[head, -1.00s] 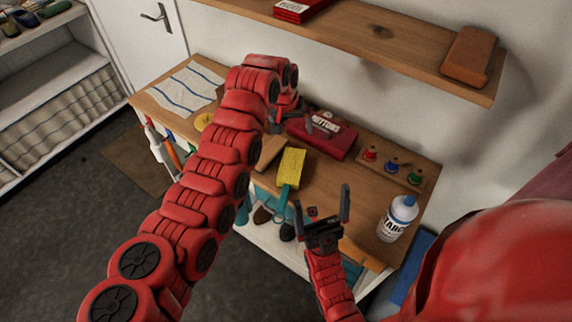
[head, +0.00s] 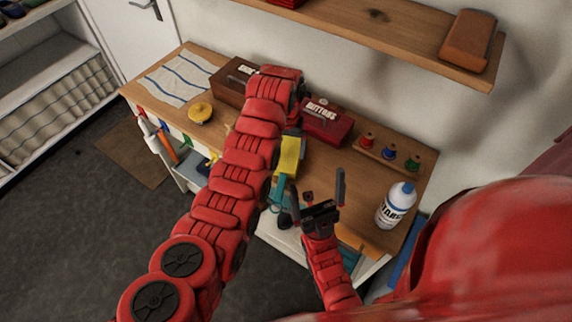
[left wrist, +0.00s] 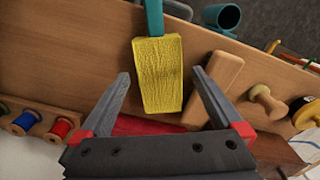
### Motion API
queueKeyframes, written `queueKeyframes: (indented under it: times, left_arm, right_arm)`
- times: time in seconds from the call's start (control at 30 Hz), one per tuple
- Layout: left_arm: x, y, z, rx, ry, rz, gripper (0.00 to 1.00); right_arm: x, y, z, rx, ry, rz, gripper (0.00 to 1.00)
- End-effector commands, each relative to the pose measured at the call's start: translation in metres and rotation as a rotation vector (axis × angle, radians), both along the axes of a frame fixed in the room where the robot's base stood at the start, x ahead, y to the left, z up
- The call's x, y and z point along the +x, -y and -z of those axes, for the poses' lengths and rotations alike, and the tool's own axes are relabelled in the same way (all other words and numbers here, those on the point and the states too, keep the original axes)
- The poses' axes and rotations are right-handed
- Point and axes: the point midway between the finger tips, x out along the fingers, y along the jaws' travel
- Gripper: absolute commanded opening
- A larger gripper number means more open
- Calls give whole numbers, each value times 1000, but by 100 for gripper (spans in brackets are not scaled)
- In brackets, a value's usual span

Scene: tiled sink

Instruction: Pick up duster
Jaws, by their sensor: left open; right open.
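The duster (head: 288,156) has a yellow, block-like head and a teal handle pointing to the front edge of the wooden bench. In the head view my left arm hides part of it. The left wrist view shows the duster's yellow head (left wrist: 158,88) lying between and beyond my left fingertips. My left gripper (left wrist: 160,76) is open and empty, with a finger on either side of the head in the picture. In the head view its fingers are mostly hidden by the arm. My right gripper (head: 318,188) is open and empty, over the bench's front, to the right of the duster.
A red buttons box (head: 326,122) stands behind the duster. A wooden block (left wrist: 219,84) lies beside it. Thread spools (head: 389,152) and a white bottle (head: 396,205) stand to the right. A brown box (head: 230,84) and yellow round object (head: 200,112) are left. A shelf (head: 400,35) hangs above.

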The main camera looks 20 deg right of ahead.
Motion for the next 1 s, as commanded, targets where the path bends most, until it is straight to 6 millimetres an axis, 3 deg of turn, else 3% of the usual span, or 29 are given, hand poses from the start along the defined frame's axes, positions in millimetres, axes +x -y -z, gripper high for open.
queueKeyframes:
  times: [0.17,0.33,0.6,0.9,1.0]
  left_arm:
    - [-1,0,8,1,-2,1,100]
    - [-8,-3,30,4,-6,0,100]
    - [-6,-1,54,-1,0,0,100]
    - [-5,-1,58,-2,2,0,100]
    - [-5,-1,58,-2,2,0,84]
  right_arm:
    - [0,0,-10,0,0,0,100]
    - [0,0,-38,0,0,0,100]
    - [0,0,-36,0,-1,0,100]
    - [0,0,-36,0,-1,0,100]
    - [0,0,-36,0,0,0,100]
